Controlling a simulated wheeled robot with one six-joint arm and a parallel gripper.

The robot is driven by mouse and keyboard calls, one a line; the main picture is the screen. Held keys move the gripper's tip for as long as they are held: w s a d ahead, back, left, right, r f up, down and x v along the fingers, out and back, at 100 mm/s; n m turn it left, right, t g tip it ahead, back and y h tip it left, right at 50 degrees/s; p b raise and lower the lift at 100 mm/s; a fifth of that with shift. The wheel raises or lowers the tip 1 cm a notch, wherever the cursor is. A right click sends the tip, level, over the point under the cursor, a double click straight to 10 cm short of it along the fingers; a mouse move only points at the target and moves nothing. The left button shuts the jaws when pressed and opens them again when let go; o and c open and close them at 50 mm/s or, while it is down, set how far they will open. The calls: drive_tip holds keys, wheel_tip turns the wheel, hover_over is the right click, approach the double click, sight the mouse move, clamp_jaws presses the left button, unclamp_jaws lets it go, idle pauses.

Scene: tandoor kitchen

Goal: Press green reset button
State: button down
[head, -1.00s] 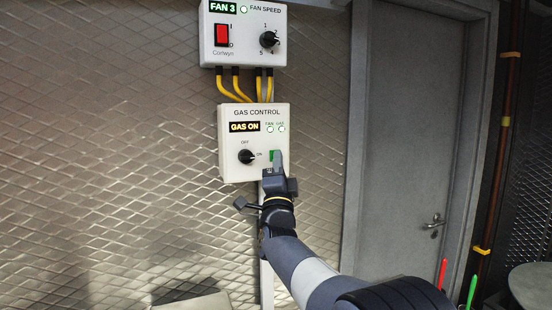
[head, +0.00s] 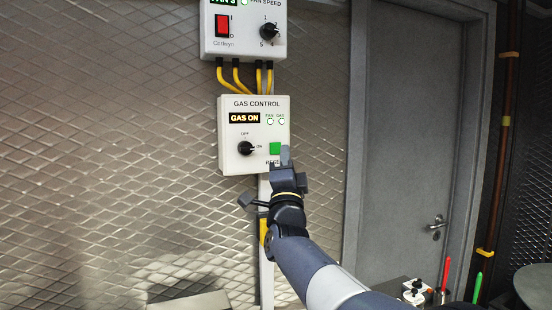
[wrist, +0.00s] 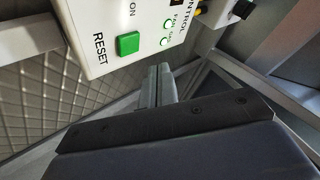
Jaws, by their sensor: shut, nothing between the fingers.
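The green reset button (head: 275,148) is on the lower right of the white gas control box (head: 230,160), and it is in full view. In the wrist view the square green button (wrist: 129,43) stands out from the box face beside the printed word RESET. My gripper (head: 285,155) is shut and empty, with its fingertips just right of the button in the head view. In the wrist view the closed fingers (wrist: 159,84) are below and right of the button, with a visible gap. The box display reads GAS ON, the knob (head: 245,148) points to ON, and the FAN and GAS lamps are lit.
A fan speed box (head: 243,45) with a red switch is above, joined by yellow cables (head: 238,82). A closed grey door (head: 410,150) is to the right. Small items with red and green sticks (head: 445,275) stand at the lower right.

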drive_tip(key=shift+s+d+b, duration=0.2)
drive_tip(key=shift+s+b, duration=0.1)
drive_tip(key=shift+s, duration=0.2)
drive_tip(key=shift+s+d+b, duration=0.2)
drive_tip(key=shift+s+b, duration=0.1)
drive_tip(key=shift+s, duration=0.2)
drive_tip(key=p, duration=0.1)
drive_tip(key=w+p, duration=0.1)
drive_tip(key=p, duration=0.1)
drive_tip(key=shift+w+a+r, duration=0.3)
drive_tip(key=p, duration=0.4)
drive_tip(key=shift+w+p, duration=0.15)
drive_tip(key=shift+p, duration=0.2)
drive_tip(key=shift+s+d+f+b, duration=0.1)
drive_tip(key=shift+s+d+b, duration=0.25)
drive_tip(key=shift+s+b, duration=0.5)
drive_tip(key=shift+s+d+f+b, duration=0.1)
drive_tip(key=shift+s+d+b, duration=0.25)
drive_tip(key=shift+s+b, duration=0.55)
drive_tip(key=shift+s+d+f+b, duration=0.1)
drive_tip(key=shift+s+d+b, duration=0.25)
drive_tip(key=shift+s+b, duration=0.5)
